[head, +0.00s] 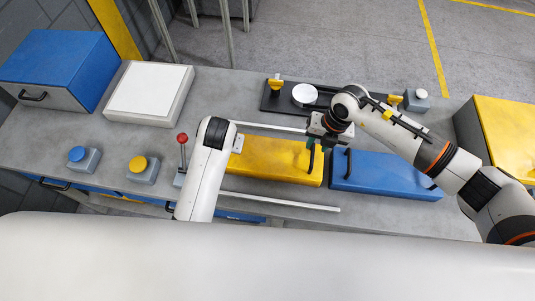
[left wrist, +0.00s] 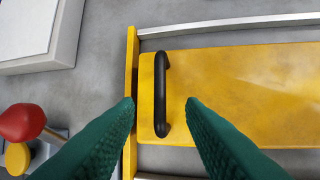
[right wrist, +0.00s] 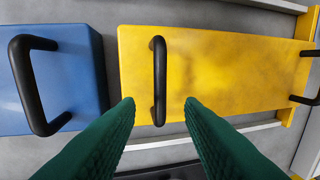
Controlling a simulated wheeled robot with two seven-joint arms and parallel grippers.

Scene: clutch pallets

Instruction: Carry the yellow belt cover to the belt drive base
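The yellow belt cover (head: 275,160) lies flat on the grey workbench between two metal rails, with a black handle at each end. My right gripper (head: 315,150) is above its right end. In the right wrist view the green fingers (right wrist: 160,105) are open, and the handle (right wrist: 158,80) shows between and beyond their tips. In the left wrist view my left fingers (left wrist: 162,102) are open on either side of the left handle (left wrist: 161,95); my arm hides them in the head view. The belt drive base (head: 275,100), a black plate with a silver pulley, stands behind.
A blue cover (head: 385,175) lies right of the yellow one. A red-knobbed lever (head: 182,140), blue and yellow push buttons (head: 138,164), a white-topped box (head: 150,92) and a blue box (head: 60,65) stand to the left. A yellow-topped box (head: 505,130) is far right.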

